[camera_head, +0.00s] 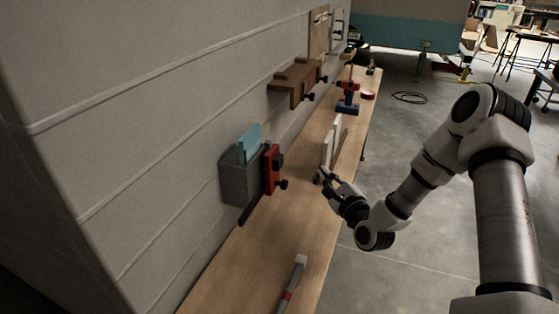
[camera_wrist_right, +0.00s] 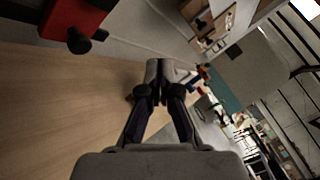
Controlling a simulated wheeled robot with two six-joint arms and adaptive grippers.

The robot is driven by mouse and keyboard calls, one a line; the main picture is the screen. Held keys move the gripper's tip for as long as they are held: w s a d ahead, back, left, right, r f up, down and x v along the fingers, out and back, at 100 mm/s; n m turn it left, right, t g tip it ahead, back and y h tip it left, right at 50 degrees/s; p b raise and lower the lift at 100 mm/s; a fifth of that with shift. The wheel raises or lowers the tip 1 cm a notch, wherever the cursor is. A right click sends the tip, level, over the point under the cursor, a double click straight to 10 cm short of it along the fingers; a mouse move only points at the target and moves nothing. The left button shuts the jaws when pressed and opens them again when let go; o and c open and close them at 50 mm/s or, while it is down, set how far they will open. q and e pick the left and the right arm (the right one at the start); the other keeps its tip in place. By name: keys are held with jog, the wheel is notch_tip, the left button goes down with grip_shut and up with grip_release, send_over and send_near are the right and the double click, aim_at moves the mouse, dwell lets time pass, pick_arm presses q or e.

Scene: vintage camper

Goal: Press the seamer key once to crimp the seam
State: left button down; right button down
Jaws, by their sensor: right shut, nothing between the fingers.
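A grey wall-mounted box (camera_head: 240,182) with a teal panel (camera_head: 249,143) standing in its top is fixed to the white wall at left centre. A red block (camera_head: 271,167) with black knobs sits on its right side; I take this to be the seamer, but cannot tell which part is the key. In the right wrist view the red block (camera_wrist_right: 75,18) with a black knob (camera_wrist_right: 79,41) shows at upper left. My right gripper (camera_head: 324,174) is shut and empty, over the bench to the right of the red block and apart from it. It also shows in the wrist view (camera_wrist_right: 159,75). My left gripper is out of view.
A long wooden bench (camera_head: 245,262) runs along the wall. A grey-and-red tool (camera_head: 291,284) lies near its front. A wooden bracket (camera_head: 292,84) hangs on the wall.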

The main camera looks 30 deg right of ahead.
aim_at(280, 163)
jog(key=w+a+b, duration=0.4)
jog(key=w+a, duration=0.1)
jog(key=w, duration=0.2)
jog(key=shift+a+f+b, duration=0.15)
jog(key=shift+a+b, duration=0.2)
dwell(1.2)
jog(key=shift+w+a+b, duration=0.3)
jog(key=shift+b, duration=0.05)
jog(key=shift+w+a+b, duration=0.4)
jog(key=shift+w+b, duration=0.05)
jog(key=shift+w, duration=0.05)
dwell(0.9)
jog(key=shift+s+d, duration=0.65)
jog(key=shift+s, duration=0.2)
